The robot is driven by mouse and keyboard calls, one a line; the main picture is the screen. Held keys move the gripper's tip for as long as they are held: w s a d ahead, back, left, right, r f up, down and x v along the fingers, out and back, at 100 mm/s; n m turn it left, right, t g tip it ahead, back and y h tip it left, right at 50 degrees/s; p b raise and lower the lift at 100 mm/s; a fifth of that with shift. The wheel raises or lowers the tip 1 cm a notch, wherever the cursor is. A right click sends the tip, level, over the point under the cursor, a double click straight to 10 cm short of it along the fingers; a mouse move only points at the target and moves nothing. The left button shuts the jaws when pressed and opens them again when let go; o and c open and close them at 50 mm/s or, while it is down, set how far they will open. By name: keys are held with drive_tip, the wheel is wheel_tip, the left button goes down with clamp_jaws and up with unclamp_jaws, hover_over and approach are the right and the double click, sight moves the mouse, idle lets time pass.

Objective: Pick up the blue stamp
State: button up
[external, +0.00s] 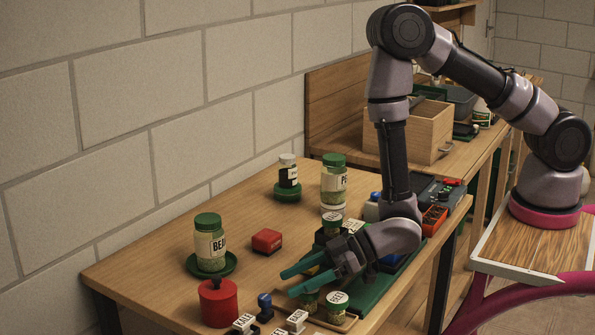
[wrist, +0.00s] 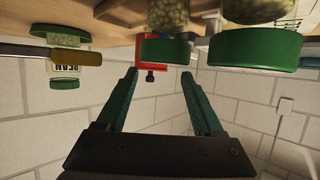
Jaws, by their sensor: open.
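A small stamp with a blue handle and a dark base (external: 265,304) stands near the front edge of the table in the external view. My gripper (external: 288,282) reaches in low from the right, with its two green fingers apart and nothing between them. Its fingertips are above and slightly to the right of the blue stamp in the picture; I cannot tell the gap in depth. In the wrist view my gripper (wrist: 158,75) is open, and I cannot make out the blue stamp there.
A red canister (external: 218,302) stands left of the stamp, and white labelled blocks (external: 297,316) lie close by. A red box (external: 267,241) and a bean jar (external: 210,246) are farther back.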

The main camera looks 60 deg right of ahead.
sight(266, 296)
drive_tip(key=x, duration=0.6)
drive_tip(key=shift+s+f, duration=0.1)
drive_tip(key=shift+s, duration=0.05)
clamp_jaws()
